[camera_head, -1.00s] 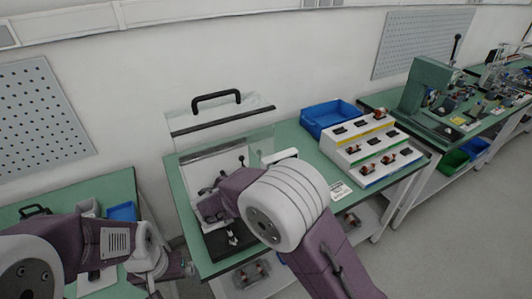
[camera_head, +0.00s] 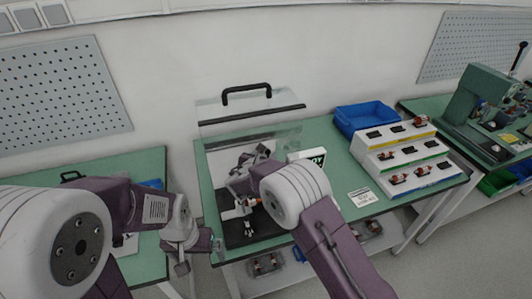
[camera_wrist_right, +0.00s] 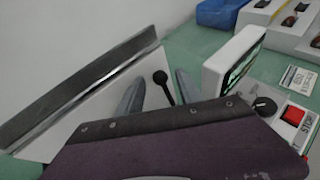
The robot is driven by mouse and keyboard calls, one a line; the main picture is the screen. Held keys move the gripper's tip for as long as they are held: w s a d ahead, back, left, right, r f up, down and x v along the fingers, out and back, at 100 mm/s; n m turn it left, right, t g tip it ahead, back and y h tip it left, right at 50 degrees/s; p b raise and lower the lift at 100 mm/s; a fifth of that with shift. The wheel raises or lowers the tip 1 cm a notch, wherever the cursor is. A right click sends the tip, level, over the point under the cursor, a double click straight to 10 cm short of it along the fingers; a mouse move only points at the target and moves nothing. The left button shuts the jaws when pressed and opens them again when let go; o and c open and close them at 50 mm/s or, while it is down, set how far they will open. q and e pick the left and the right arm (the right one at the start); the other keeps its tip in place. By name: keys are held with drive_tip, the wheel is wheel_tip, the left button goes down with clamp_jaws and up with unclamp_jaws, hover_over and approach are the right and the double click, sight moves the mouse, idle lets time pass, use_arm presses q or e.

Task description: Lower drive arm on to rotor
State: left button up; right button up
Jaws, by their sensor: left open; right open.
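The tester (camera_head: 262,228) is a dark base on the green table, with a clear raised cover (camera_head: 250,118) carrying a black handle. A small copper-and-white part, perhaps the rotor (camera_head: 246,208), shows on the base, partly hidden by my right arm. In the right wrist view a black ball-ended lever (camera_wrist_right: 160,78), possibly the drive arm, stands between the two grey fingers of my right gripper (camera_wrist_right: 158,88). The gripper is open around it; contact cannot be told. In the head view my right gripper (camera_head: 240,180) is over the tester. My left gripper (camera_head: 208,246) is open at the table's left front edge.
A display box (camera_wrist_right: 232,62) stands beside the right gripper, with a black knob (camera_wrist_right: 264,106) and a red stop button (camera_wrist_right: 293,115) in front. A blue bin (camera_head: 364,117) and a stepped rack (camera_head: 405,158) of parts stand to the right.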

drive_tip(key=shift+w+d, duration=0.1)
clamp_jaws()
idle(1.4)
